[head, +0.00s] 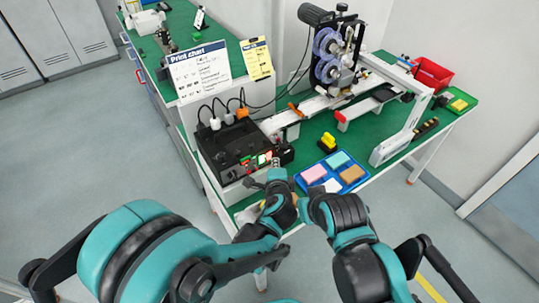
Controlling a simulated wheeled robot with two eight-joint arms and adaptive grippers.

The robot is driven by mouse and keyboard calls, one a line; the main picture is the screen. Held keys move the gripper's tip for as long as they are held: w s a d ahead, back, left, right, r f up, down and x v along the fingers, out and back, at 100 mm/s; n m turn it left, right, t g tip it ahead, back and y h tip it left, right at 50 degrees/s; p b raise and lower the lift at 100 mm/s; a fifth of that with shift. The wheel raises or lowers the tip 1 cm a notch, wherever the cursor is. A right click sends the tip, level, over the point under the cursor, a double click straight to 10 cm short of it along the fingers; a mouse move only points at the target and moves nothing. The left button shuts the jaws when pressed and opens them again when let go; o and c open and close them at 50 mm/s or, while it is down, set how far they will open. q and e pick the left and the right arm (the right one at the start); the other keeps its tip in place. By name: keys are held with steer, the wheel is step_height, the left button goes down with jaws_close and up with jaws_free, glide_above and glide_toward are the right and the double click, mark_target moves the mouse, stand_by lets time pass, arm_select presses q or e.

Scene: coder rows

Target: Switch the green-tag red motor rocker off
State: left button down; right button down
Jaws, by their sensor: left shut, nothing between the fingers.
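The black control box (228,153) stands at the front left of the green bench, with white and orange plugs along its back. Small red and green switches (263,158) sit at its right front corner. They are too small to tell which one carries the green tag or how its rocker is set. My left gripper (277,163) is shut and empty, right beside these switches. I cannot tell whether it touches one. My right arm (345,215) reaches in from the lower right, but its gripper is hidden.
A blue tray (318,188) with coloured blocks lies right of the box. A yellow object (327,141) stands behind it. The coder machine (338,50) with blue reels rises at the back. A print chart (199,70) stands behind the box. A red bin (433,73) is far right.

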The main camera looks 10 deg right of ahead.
arm_select(q)
steer(key=shift+w, duration=0.15)
stand_by(0.5)
steer(key=shift+w+a, duration=0.15)
steer(key=shift+w, duration=0.1)
steer(key=shift+w+a+r, duration=0.1)
steer(key=shift+w, duration=0.2)
stand_by(0.6)
steer(key=shift+s+d+b, duration=0.25)
steer(key=shift+s+b, duration=0.1)
steer(key=shift+s, duration=0.4)
